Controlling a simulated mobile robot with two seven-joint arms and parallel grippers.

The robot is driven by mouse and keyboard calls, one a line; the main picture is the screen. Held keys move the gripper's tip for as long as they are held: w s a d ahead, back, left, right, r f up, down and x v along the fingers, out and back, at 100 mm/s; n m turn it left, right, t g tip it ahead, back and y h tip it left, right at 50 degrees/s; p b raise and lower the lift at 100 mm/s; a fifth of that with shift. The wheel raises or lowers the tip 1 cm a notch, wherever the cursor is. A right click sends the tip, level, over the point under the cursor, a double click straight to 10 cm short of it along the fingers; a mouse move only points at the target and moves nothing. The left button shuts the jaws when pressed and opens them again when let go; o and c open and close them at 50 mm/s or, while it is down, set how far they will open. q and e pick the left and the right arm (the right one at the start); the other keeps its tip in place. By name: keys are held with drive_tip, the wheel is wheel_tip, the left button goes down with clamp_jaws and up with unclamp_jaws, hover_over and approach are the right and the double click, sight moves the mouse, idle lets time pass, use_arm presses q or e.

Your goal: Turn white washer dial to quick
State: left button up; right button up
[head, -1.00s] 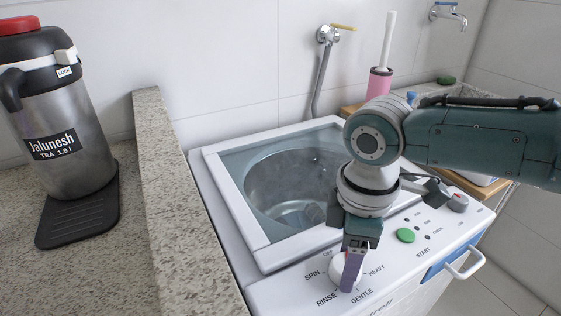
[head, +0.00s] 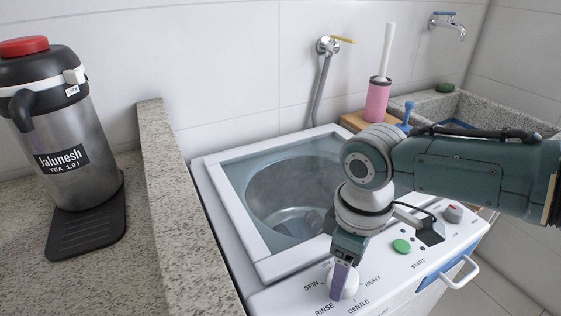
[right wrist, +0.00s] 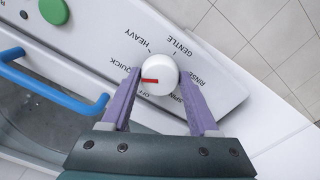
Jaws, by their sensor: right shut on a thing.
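The white washer (head: 262,262) has its round white dial (head: 350,284) on the front panel. The dial also shows in the right wrist view (right wrist: 165,68), with a red mark pointing left, between the OFF and QUICK labels and seemingly nearer QUICK. My right gripper (head: 340,280) is shut on the dial; its purple fingers stand on either side of the knob in the right wrist view (right wrist: 160,82). The QUICK label (right wrist: 126,63) is partly beside the left finger. In the head view QUICK is hidden behind the gripper. My left gripper is not in view.
A green start button (head: 402,246) and a grey knob with a red mark (head: 453,213) are farther right on the panel. A granite ledge (head: 175,200) borders the washer's left. A blue bar (right wrist: 60,105) shows in the right wrist view.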

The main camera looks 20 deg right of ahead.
drive_tip(key=o, duration=1.4)
wheel_tip(320, 180, up, 10)
drive_tip(key=p, duration=0.3)
